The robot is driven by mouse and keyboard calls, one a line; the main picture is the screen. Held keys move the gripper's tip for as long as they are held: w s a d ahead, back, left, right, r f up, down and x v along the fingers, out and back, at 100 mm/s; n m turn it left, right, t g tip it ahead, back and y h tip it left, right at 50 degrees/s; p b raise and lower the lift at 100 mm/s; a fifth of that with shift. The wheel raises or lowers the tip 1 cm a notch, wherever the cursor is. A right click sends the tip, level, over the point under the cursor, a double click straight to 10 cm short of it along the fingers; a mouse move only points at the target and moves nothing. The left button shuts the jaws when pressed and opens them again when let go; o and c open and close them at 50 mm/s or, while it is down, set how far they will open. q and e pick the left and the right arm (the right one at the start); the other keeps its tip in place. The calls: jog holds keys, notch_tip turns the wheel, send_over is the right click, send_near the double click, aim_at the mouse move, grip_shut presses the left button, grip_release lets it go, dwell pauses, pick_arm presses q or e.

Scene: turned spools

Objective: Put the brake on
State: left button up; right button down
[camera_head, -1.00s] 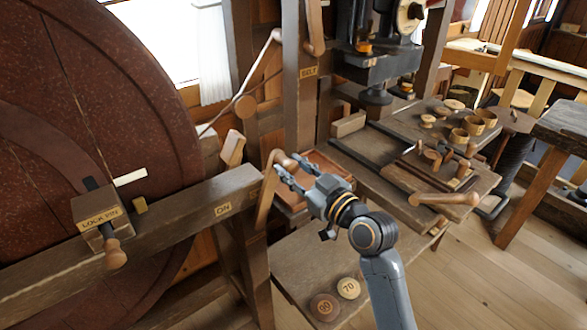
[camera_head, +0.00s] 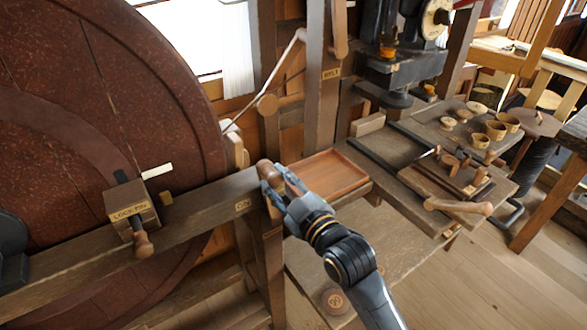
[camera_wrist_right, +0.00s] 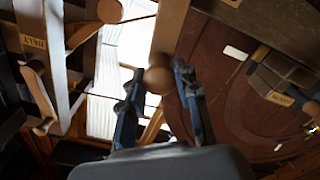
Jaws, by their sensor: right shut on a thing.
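The brake lever's round wooden handle (camera_head: 267,172) stands at the beam's end, close to the "ON" plate (camera_head: 241,205). My right gripper (camera_head: 279,182) is shut on this handle. In the right wrist view, the handle's knob (camera_wrist_right: 158,79) sits between the two fingers (camera_wrist_right: 160,92). The lever's lower part is mostly hidden by the gripper and the beam. A pale wooden block (camera_head: 235,150) is close against the rim of the large red-brown wheel (camera_head: 95,80); I cannot tell whether they touch. My left gripper is not seen, only a dark shape at the left edge.
A "LOCK PIN" block (camera_head: 131,211) with a wooden knob sits on the beam (camera_head: 190,220) at left. A tray (camera_head: 325,178) lies just right of my gripper. A bench with cups (camera_head: 495,130) and a wooden-handled vise stands further right.

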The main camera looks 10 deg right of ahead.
jog(key=a, duration=0.1)
jog(key=n, duration=0.1)
jog(key=s+a, duration=0.1)
jog(key=shift+a+f+n+p, duration=0.35)
jog(key=shift+f+n, duration=0.05)
jog(key=c, duration=1.1)
grip_release()
jog(key=shift+c, duration=0.2)
jog(key=shift+o, duration=0.9)
jog(key=shift+a, duration=0.15)
jog(key=v, duration=1.2)
